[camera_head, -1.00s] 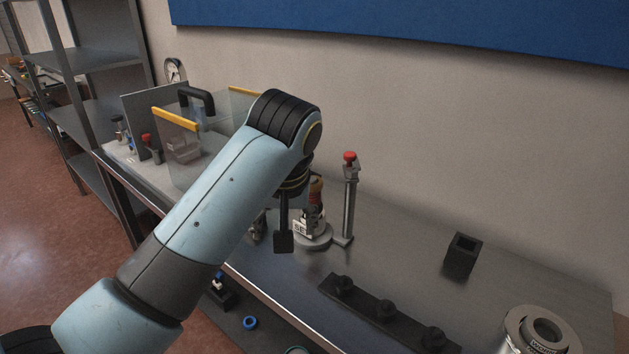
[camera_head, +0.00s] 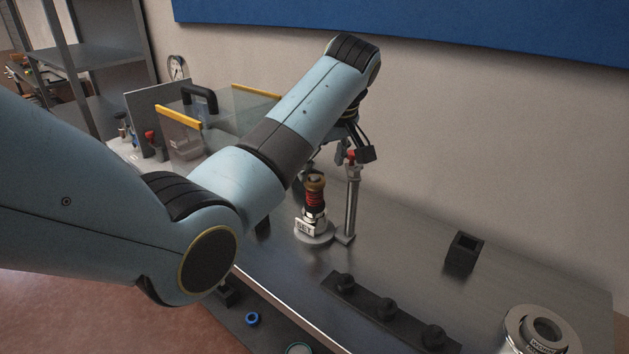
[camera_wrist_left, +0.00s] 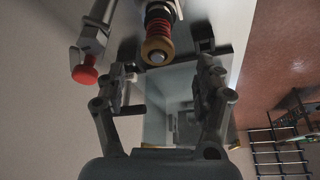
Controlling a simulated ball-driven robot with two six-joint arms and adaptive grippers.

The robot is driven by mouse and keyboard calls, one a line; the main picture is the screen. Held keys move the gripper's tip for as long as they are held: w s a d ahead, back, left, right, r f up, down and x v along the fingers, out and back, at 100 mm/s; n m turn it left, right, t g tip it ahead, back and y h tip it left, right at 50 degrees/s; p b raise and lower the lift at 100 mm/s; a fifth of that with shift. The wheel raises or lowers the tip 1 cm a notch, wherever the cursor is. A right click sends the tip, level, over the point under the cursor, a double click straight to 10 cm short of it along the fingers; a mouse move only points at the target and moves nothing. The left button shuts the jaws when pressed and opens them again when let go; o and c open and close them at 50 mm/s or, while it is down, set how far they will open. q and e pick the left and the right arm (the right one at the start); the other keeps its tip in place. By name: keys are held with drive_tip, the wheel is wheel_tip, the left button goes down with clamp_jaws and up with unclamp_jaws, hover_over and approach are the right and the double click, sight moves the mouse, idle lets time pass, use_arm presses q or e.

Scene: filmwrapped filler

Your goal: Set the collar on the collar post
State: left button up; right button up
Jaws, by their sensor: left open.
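A short upright post (camera_head: 315,201) with a red spring stands on a round base with a label reading "SET". A brass-coloured ring, seemingly the collar (camera_head: 316,181), sits around its top. In the left wrist view the collar (camera_wrist_left: 157,48) encircles the post, whose pale tip shows in its middle. My left gripper (camera_head: 354,150) is above and behind this post, close to the top of the red-knobbed column. In its wrist view my left gripper (camera_wrist_left: 165,68) is open and empty, its fingers apart with the collar beyond them. My right gripper is not in view.
A grey column with a red knob (camera_head: 351,158) stands close beside the post. A clear bin with yellow edges (camera_head: 180,139) is at left.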

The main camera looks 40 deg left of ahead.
sight(317, 181)
use_arm(q)
drive_tip(key=p+x, duration=0.1)
drive_tip(key=x, duration=0.4)
drive_tip(key=shift+w+d+f, duration=0.1)
drive_tip(key=shift+f, duration=0.05)
drive_tip(key=c, duration=1.3)
